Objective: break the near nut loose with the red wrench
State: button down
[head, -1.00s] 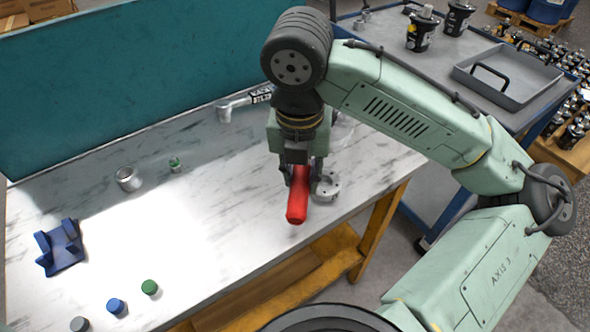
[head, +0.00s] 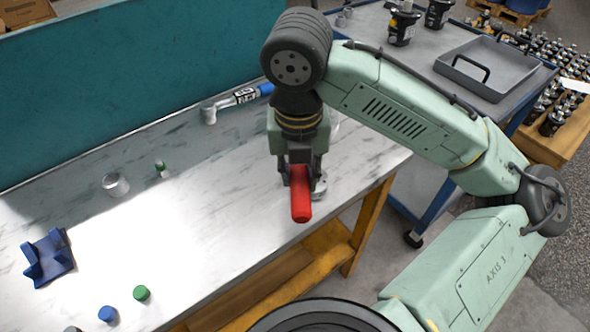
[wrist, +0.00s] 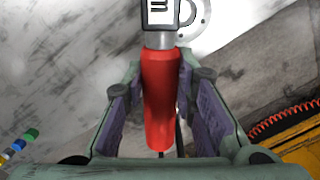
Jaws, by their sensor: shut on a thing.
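The red wrench (head: 301,200) is in my gripper (head: 301,175), at the front edge of the marble-topped bench, its red handle pointing toward me. In the wrist view the red handle (wrist: 158,100) lies between the two fingers of my gripper (wrist: 160,110). A labelled white and metal part of the wrench (wrist: 160,14) runs out of the top of that view. A pale round flange (head: 320,187) lies just right of the handle, partly hidden by the gripper; its holed rim (wrist: 204,18) also shows in the wrist view. I cannot make out the near nut.
A blue-handled wrench (head: 240,98) lies at the back of the bench (head: 200,235). A metal ring (head: 116,184), a small green piece (head: 161,169), a blue bracket (head: 48,258) and blue (head: 107,314) and green (head: 141,293) caps stand left. A cart (head: 425,70) stands right.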

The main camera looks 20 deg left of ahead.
jog(key=shift+w+d+f+n, duration=0.1)
jog(key=shift+w+d+n, duration=0.1)
jog(key=shift+d+n, duration=0.4)
jog(key=shift+w+d+f+n, duration=0.1)
jog(key=shift+w+d+n, duration=0.1)
jog(key=shift+d+n, duration=0.4)
jog(key=shift+w+d, duration=0.1)
jog(key=shift+d, duration=0.2)
jog(key=shift+w+d+n, duration=0.45)
jog(key=shift+d, duration=0.25)
jog(key=shift+w+d+n, duration=0.4)
jog(key=shift+d+n, duration=0.05)
jog(key=shift+d, duration=0.2)
jog(key=shift+w+d+n+p, duration=0.3)
jog(key=shift+s+a, duration=0.15)
jog(key=shift+a, duration=0.05)
jog(key=shift+r+p, duration=0.25)
jog(key=shift+p, duration=0.2)
